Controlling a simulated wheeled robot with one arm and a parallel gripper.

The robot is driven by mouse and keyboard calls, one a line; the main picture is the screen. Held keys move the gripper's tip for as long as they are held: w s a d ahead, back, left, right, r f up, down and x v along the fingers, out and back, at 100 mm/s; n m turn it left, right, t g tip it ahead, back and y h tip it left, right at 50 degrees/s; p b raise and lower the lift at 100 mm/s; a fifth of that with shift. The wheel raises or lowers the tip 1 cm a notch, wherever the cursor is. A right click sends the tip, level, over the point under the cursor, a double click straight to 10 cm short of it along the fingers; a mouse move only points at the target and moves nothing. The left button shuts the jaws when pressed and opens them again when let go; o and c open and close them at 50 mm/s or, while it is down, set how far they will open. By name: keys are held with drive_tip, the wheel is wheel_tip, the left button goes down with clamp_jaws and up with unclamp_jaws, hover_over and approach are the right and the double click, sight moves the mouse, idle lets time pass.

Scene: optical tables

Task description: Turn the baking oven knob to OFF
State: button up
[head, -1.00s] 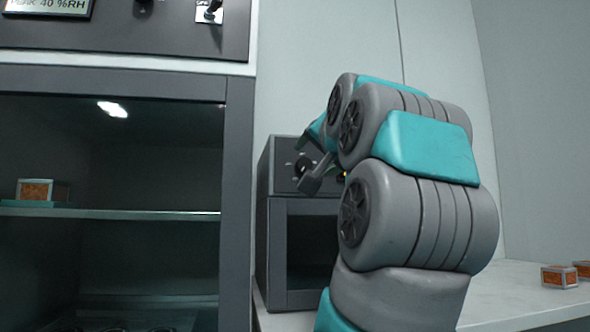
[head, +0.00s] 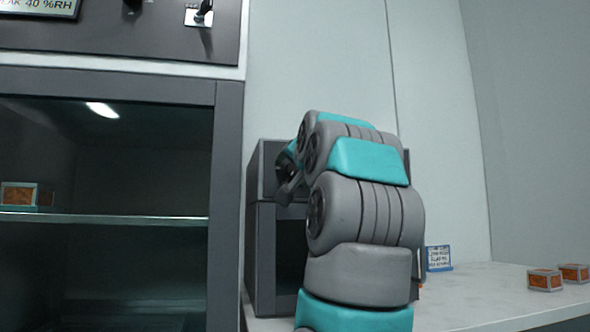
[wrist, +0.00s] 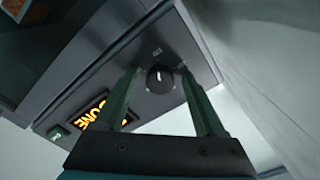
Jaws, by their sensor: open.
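The baking oven (head: 262,255) is a dark grey box on the bench, partly hidden behind my arm in the head view. In the wrist view its front panel carries a round black knob (wrist: 160,78) with a white pointer line. Panel marks around the knob are too small to read. My gripper (wrist: 158,69) is open, with one green finger on each side of the knob. I cannot tell whether either finger touches it. In the head view the knob is hidden by my arm.
A tall glass-fronted cabinet (head: 228,200) stands left of the oven. A blue-framed sign (head: 439,258) and orange-sided boxes (head: 544,281) stand on the bench at right.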

clamp_jaws()
idle(0.5)
drive_tip(key=shift+n, duration=0.3)
